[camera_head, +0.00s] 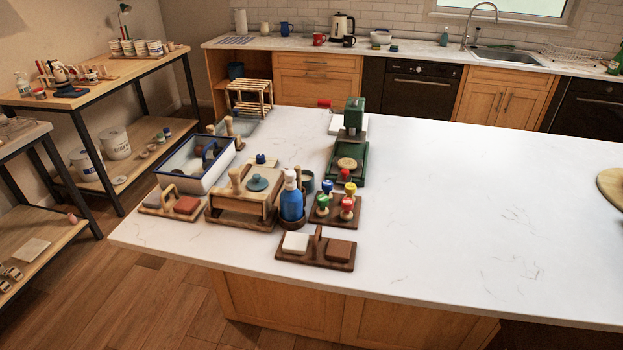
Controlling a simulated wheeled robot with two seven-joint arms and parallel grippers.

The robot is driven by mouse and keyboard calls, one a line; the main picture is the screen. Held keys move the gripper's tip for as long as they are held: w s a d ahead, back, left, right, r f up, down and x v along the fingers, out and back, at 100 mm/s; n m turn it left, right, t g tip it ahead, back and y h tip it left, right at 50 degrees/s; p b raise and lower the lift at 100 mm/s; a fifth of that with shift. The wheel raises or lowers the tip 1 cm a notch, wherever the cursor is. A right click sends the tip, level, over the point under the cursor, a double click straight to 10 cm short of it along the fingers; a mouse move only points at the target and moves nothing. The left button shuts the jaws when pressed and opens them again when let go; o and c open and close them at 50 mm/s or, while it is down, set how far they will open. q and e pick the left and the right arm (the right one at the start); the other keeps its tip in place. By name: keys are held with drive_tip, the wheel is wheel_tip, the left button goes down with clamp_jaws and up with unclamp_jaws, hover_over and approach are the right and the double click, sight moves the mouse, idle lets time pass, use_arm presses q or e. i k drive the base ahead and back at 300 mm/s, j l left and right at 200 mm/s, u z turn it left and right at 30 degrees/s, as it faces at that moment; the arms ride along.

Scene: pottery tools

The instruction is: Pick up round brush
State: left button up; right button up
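I cannot pick out a round brush for certain; the small tools are too small to tell apart. Candidates stand in the cluster on the left of the white island: upright wooden-handled tools on a wooden box (240,209), dark and blue items inside a blue-and-white basin (183,184), and knobs with red, green, blue and yellow tops on a brown wooden tray (348,219). Neither of my grippers is in view.
A blue bottle (291,203) stands beside the box. A two-block wooden holder (316,251) lies in front. A green press-like device (348,160) stands behind the knobs. The island's right side (480,210) is mostly clear. Shelves (105,75) stand at left.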

sight(297, 169)
drive_tip(key=i+j+z, duration=0.1)
drive_tip(key=j+z, duration=0.15)
drive_tip(key=j, duration=0.85)
drive_tip(key=j+z, duration=0.25)
drive_tip(key=j, duration=0.8)
drive_tip(key=i, duration=0.05)
